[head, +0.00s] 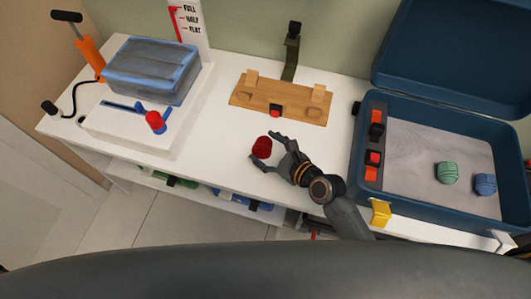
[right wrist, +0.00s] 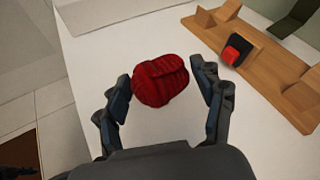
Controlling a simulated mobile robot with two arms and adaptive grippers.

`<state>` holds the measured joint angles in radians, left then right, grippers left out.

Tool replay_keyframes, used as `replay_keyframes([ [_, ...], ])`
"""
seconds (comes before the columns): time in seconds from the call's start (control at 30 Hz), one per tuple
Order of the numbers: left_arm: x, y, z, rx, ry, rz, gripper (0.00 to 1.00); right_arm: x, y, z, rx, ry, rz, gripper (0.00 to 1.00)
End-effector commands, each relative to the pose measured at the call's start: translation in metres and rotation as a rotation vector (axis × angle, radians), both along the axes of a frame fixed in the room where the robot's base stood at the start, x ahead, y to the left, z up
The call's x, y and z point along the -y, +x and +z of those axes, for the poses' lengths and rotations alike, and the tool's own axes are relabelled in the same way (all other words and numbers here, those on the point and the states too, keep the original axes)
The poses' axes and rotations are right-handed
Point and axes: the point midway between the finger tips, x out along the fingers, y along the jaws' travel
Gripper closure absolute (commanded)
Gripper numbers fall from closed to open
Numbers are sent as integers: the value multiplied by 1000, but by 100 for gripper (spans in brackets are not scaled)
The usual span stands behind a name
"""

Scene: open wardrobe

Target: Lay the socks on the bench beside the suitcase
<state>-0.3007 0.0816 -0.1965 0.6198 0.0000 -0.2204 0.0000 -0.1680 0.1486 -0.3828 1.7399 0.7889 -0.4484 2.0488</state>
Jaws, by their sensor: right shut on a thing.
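The rolled red socks (head: 262,143) are between the fingers of my right gripper (head: 265,148), over the white bench (head: 225,135) left of the suitcase (head: 360,165). In the right wrist view the ribbed red bundle (right wrist: 161,80) sits between both fingers of the right gripper (right wrist: 163,78), which is shut on it. I cannot tell whether the socks touch the bench top. The blue suitcase is open, with a green sock roll (head: 448,173) and a blue sock roll (head: 485,183) inside. My left gripper is not in view.
A wooden block fixture (head: 280,98) with a red-and-black buckle stands behind the gripper. A strapped grey-blue bundle (head: 150,70) lies on a white device (head: 130,125) at left, by an orange pump (head: 90,55). Bench space around the socks is clear.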

Motion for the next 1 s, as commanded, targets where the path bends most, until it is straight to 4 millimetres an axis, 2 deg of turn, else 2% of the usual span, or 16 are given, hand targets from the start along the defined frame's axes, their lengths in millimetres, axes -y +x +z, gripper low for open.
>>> replay_keyframes([
  [0.07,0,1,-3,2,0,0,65,-4,5,-8,0,-1,1,61],
  [0.23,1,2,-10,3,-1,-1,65,-2,4,-33,0,-3,1,61],
  [0.63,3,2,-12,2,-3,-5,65,-3,4,-39,-1,0,-2,61],
  [0.67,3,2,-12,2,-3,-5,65,-2,4,-39,-1,0,-1,30],
  [0.77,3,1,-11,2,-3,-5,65,-2,3,-38,-1,-1,0,10],
  [1.0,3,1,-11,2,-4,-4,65,-2,3,-38,-1,-1,0,9],
])
